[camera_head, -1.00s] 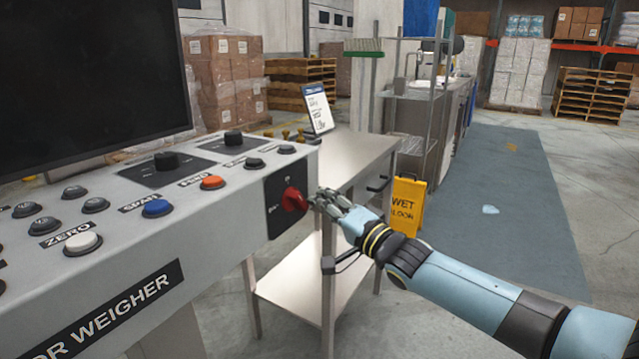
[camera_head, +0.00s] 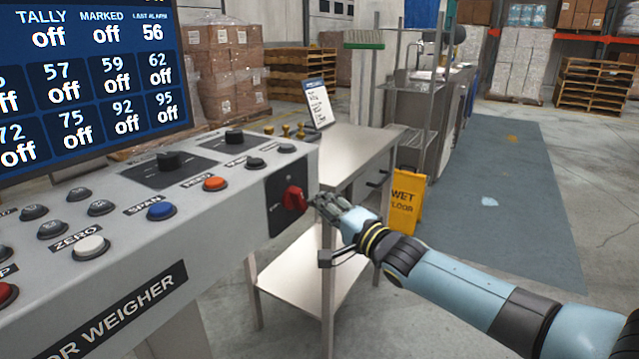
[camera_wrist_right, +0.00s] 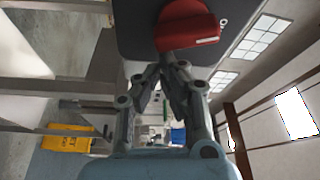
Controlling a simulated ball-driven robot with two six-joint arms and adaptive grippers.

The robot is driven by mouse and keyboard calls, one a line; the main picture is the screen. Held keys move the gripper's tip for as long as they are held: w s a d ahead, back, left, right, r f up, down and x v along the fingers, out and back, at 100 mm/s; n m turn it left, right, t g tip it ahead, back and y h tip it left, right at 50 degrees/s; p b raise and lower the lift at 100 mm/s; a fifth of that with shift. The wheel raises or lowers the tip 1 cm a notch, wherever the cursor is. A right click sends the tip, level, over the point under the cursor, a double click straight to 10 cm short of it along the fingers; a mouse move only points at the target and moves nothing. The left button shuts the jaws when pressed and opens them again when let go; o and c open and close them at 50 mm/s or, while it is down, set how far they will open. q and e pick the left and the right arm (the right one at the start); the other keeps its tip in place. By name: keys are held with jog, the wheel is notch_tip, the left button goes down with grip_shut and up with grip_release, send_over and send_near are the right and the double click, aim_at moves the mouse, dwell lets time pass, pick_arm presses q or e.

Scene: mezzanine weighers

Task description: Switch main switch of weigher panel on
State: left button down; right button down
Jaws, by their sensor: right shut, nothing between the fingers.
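The weigher panel (camera_head: 225,213) is a grey console at the left of the head view. Its main switch (camera_head: 294,198) is a red rotary knob on a black plate at the panel's right end; the knob also shows in the right wrist view (camera_wrist_right: 187,24). My right gripper (camera_head: 318,202) is shut and empty, its fingertips right beside the knob. In the right wrist view the fingertips (camera_wrist_right: 168,62) are at the knob's lower edge; whether they touch it I cannot tell. The screen (camera_head: 90,80) above the panel is lit with numbers and "off" readings. My left gripper is not in view.
Several buttons, including a blue one (camera_head: 161,210) and an orange one (camera_head: 215,184), sit on the panel top. A steel table (camera_head: 350,150) stands behind the gripper. A yellow wet-floor sign (camera_head: 405,203) stands on the floor. Floor at the right is open.

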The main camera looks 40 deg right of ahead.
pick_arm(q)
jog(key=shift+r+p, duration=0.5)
pick_arm(e)
jog(key=shift+a+f+m, duration=0.1)
jog(key=shift+m, duration=0.5)
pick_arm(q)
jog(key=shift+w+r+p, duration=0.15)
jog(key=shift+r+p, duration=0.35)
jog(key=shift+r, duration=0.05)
pick_arm(e)
jog(key=shift+a+f, duration=0.15)
jog(key=shift+f, duration=0.1)
dwell(0.8)
dwell(0.4)
